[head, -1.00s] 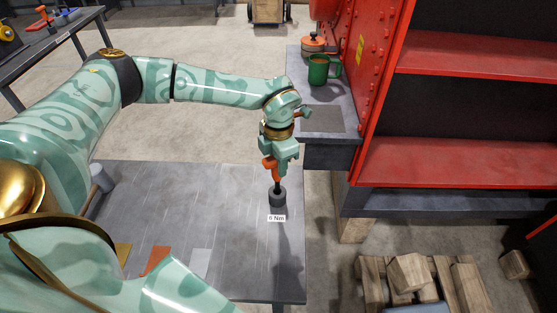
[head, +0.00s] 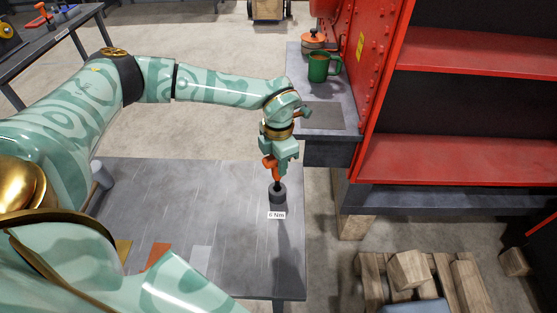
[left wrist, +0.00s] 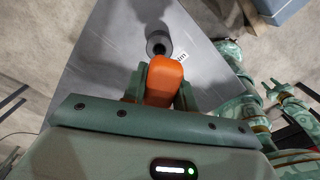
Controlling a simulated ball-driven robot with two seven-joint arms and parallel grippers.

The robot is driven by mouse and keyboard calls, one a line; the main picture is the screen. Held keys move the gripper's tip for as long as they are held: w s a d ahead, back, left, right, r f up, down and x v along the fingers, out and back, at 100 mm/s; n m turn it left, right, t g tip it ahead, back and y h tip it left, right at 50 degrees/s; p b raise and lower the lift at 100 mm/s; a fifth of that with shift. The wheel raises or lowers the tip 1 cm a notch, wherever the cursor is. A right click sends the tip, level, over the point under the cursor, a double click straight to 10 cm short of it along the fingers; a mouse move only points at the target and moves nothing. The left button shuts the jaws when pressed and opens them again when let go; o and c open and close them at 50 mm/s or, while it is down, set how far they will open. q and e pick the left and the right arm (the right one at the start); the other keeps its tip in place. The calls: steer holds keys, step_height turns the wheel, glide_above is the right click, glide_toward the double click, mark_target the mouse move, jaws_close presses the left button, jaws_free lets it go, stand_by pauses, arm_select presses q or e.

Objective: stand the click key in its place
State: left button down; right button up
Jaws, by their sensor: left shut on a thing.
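The click key (head: 271,168) has an orange handle and a dark shaft, and it points down. My left gripper (head: 273,158) is shut on its handle. The key's lower end is at the top of a dark grey cylindrical holder (head: 278,194) with a white "Nm" label (head: 276,215), on the grey table. In the left wrist view the orange handle (left wrist: 164,82) sits between the fingers, and the round holder (left wrist: 157,40) shows just beyond it. I cannot tell how far the shaft is inside the holder.
Flat brown, orange and pale patches (head: 158,256) lie on the table (head: 150,200) near its front. A green mug (head: 320,68) stands on the bench behind, beside a red shelf unit (head: 460,160). A wooden pallet (head: 455,285) is on the floor at right.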

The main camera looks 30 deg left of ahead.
arm_select(q)
steer(key=shift+f, duration=0.15)
steer(key=c, duration=1.5)
jaws_free()
steer(key=o, duration=1.5)
